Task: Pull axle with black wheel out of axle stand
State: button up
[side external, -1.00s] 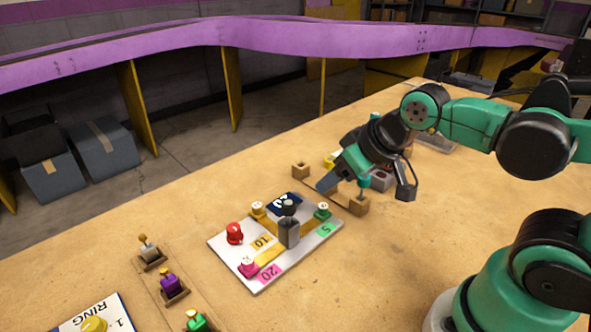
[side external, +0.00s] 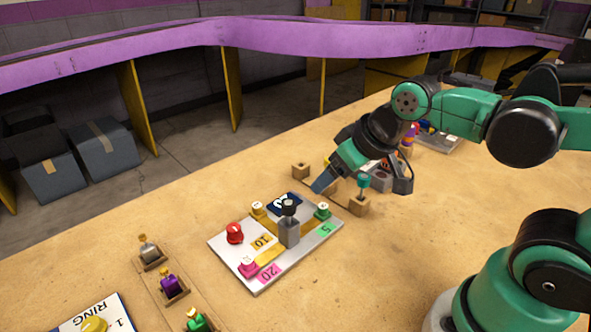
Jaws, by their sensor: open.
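The black wheel (side external: 289,206) sits at the top of an upright axle in the grey axle stand (side external: 288,233), on the white board (side external: 256,285). My gripper (side external: 352,181) is open, up and to the right of the black wheel and apart from it. Its blue-grey finger (side external: 323,183) points down to the left, near the board's far right corner. Nothing shows held in it. The axle is mostly hidden inside the stand.
A red knob (side external: 234,232), a pink knob (side external: 247,265), a yellow knob (side external: 257,209) and a green knob (side external: 323,210) surround the stand. A teal-topped peg (side external: 363,182) stands in a wooden block (side external: 357,207) close to my gripper.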

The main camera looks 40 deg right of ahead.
aim_at(289, 203)
jog(key=w+a+n+g, duration=0.1)
jog(key=g, duration=0.1)
jog(key=w+a+g, duration=0.2)
jog(key=w+a+n+g, duration=0.1)
jog(key=w+g, duration=0.1)
jog(key=shift+a+f+n, duration=0.15)
jog(key=shift+f+n, duration=0.15)
jog(key=shift+f, duration=0.1)
jog(key=shift+w+a+f, duration=0.1)
jog(key=shift+w+a+f+g, duration=0.1)
jog(key=shift+f+g, duration=0.2)
jog(key=shift+f, duration=2.6)
